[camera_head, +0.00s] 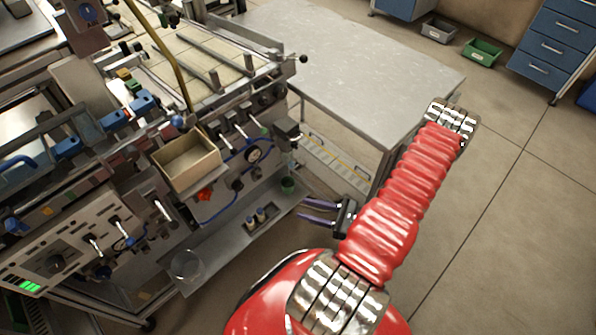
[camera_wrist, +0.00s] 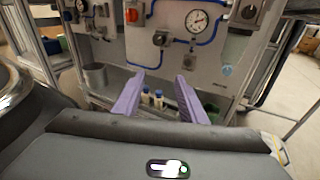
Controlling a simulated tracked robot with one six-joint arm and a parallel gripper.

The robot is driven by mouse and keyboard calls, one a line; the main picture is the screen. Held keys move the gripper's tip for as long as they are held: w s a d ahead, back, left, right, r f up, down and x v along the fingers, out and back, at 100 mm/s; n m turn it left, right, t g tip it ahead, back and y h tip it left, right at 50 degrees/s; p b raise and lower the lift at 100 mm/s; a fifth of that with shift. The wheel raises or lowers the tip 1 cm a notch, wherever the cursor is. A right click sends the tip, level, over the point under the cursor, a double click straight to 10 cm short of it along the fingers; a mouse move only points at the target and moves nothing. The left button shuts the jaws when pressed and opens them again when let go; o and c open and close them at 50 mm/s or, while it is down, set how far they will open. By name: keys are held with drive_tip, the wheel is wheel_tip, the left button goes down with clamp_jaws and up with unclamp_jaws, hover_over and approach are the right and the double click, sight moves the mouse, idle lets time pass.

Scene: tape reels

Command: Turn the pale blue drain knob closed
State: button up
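A small pale blue round piece (camera_wrist: 227,70) shows on the right of the grey panel in the wrist view. It looks like the drain knob, but it is too small to tell how it is turned. In the head view I cannot pick it out clearly. My gripper (camera_head: 299,208) is open and empty, to the right of the machine's lower shelf. In the wrist view its two purple fingers (camera_wrist: 159,78) are spread apart and point at the panel. The pale blue piece lies to the right of the fingers, apart from them.
A pressure gauge (camera_wrist: 196,20), blue tubing and a red knob (camera_wrist: 132,14) are on the panel. Small vials (camera_head: 257,216), a green cup (camera_head: 288,185) and a clear beaker (camera_head: 186,265) stand along the lower shelf. A grey table (camera_head: 350,60) is behind; floor at right is open.

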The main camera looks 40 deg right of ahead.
sight(293, 166)
drive_tip(key=w+d+f+m+t+h, duration=0.1)
drive_tip(key=d+f+m+t+h, duration=0.1)
drive_tip(key=d+h, duration=0.5)
drive_tip(key=d+m+t, duration=0.1)
drive_tip(key=d+m, duration=0.1)
drive_tip(key=shift+w+d+m, duration=0.15)
drive_tip(key=shift+d+m, duration=0.1)
drive_tip(key=shift+m, duration=0.05)
drive_tip(key=shift+w, duration=0.15)
drive_tip(key=shift+w+a, duration=0.15)
drive_tip(key=shift+w, duration=3.25)
drive_tip(key=shift+w+a, duration=0.1)
drive_tip(key=shift+w, duration=3.25)
drive_tip(key=shift+c, duration=0.3)
clamp_jaws()
